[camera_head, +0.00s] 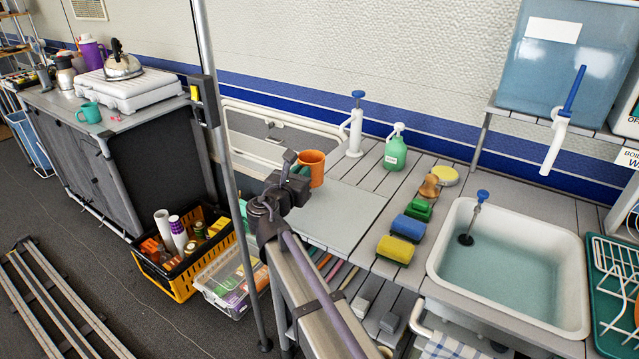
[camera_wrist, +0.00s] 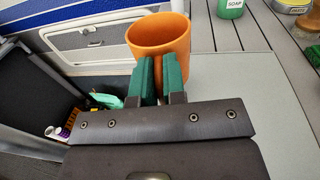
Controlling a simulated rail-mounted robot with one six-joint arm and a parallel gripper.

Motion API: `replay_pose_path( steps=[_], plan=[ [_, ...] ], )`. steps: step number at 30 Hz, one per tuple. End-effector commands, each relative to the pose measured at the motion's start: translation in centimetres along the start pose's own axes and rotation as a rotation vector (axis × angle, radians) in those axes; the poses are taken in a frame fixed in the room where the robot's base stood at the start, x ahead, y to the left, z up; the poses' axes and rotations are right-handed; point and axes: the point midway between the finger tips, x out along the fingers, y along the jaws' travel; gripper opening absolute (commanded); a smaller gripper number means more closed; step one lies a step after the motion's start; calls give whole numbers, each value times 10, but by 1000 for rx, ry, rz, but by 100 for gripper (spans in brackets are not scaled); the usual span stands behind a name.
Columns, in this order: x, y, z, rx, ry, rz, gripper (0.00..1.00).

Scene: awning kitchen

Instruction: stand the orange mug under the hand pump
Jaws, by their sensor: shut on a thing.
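The orange mug (camera_head: 313,163) is upright at the left end of the slatted counter. I cannot tell whether the mug's base touches the grey board. A white hand pump with a blue knob (camera_head: 353,128) stands behind and right of the mug. Another white spout with a blue handle (camera_head: 563,125) is at the blue water tank, and a blue-knobbed plunger (camera_head: 475,215) stands in the sink.
A grey board (camera_head: 335,215) lies clear right of the mug. A green soap bottle (camera_head: 396,152), sponges (camera_head: 408,227) and a brush (camera_head: 429,187) stand between it and the water-filled sink (camera_head: 520,335). A metal pole (camera_head: 226,150) rises left of my arm.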

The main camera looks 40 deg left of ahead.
Motion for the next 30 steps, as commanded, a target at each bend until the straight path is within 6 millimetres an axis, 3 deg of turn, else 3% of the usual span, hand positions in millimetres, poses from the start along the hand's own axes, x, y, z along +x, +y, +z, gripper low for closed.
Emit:
replay_pose_path(
  steps=[11, 26, 30],
  plan=[
    [12, 3, -8, 0, 0, 2, 0],
    [72, -7, -30, 0, 0, 1, 0],
    [91, -10, -28, 0, 0, 1, 0]
  ],
)
